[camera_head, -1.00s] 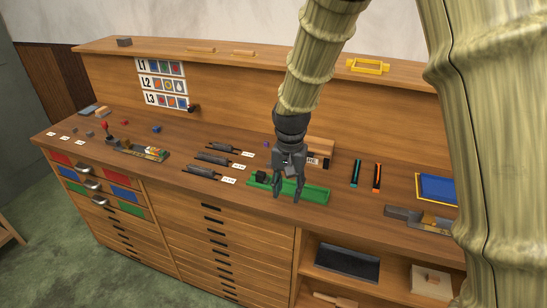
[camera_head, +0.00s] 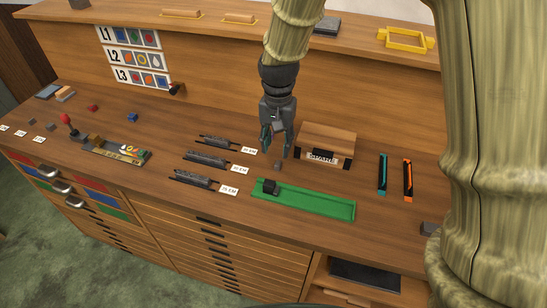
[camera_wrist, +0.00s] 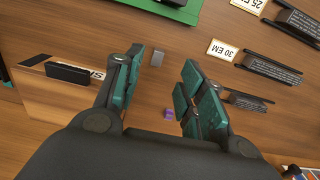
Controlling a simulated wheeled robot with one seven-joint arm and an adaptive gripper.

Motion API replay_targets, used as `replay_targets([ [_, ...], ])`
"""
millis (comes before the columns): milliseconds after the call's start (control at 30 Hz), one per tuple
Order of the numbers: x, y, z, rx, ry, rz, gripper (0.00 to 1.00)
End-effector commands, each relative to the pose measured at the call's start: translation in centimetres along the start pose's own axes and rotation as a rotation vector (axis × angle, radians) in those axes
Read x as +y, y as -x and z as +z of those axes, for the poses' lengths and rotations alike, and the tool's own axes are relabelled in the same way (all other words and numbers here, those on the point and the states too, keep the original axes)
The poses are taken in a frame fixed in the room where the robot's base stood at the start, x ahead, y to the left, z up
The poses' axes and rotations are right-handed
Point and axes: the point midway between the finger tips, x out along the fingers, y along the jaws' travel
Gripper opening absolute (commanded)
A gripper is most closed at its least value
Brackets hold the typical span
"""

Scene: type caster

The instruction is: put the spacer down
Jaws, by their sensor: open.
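A small grey block (camera_head: 278,165), which looks like the spacer, lies on the wooden bench between the green tray (camera_head: 310,203) and the wooden box. In the wrist view the grey block (camera_wrist: 157,58) lies flat on the wood, beyond and between the fingertips, clear of both. My gripper (camera_head: 276,150) points down just behind the block. Its two teal-padded fingers are apart in the wrist view, with nothing held between them (camera_wrist: 158,85). A small purple cube (camera_wrist: 168,114) lies on the bench between the fingers in that view.
The wooden box (camera_head: 327,143) stands right of my gripper. Several dark holders with white labels (camera_head: 205,160) lie to the left. Teal (camera_head: 382,173) and orange (camera_head: 407,179) tools lie at right.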

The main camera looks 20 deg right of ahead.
Motion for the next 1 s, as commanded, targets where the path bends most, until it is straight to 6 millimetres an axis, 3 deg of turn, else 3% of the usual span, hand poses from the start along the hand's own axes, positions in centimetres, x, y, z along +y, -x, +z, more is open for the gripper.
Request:
replay_targets([
  [300, -1.1, -3.8, -1.4, -0.014, 0.002, 0.010, 0.40],
  [567, -1.4, -5.1, -2.0, -0.018, 0.003, 0.012, 0.40],
  [1000, -1.7, -9.1, -2.7, -0.019, 0.005, 0.013, 0.40],
])
